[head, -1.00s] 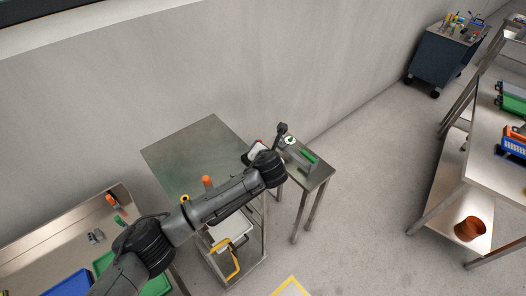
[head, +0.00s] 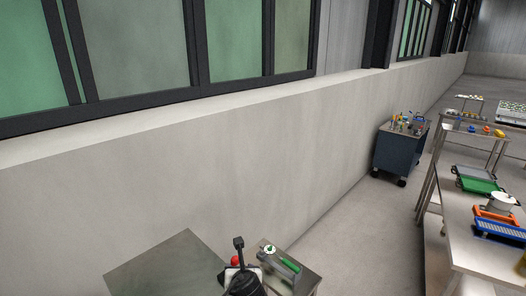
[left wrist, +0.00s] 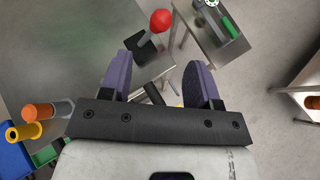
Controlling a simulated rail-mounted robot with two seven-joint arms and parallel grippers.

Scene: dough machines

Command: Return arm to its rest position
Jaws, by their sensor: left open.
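My left arm reaches in from the bottom of the head view, and its wrist end (head: 243,280) shows over the gap between the metal table (head: 165,265) and a small metal stand (head: 305,280). In the left wrist view my left gripper (left wrist: 160,75) is open, its two purple-grey fingers apart with nothing between them. Below the fingers I see table edge and floor. A red ball-shaped knob (left wrist: 160,20) on a dark base lies just beyond the fingertips, apart from them. My right gripper is in neither view.
The small stand carries a device with a green part (head: 290,265). A blue tool cart (head: 402,150) stands by the wall at right. A long bench (head: 460,235) with trays and a white pot (head: 502,203) is at far right. Orange-topped (left wrist: 38,112) and yellow (left wrist: 25,132) items are left of the gripper. Floor between is clear.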

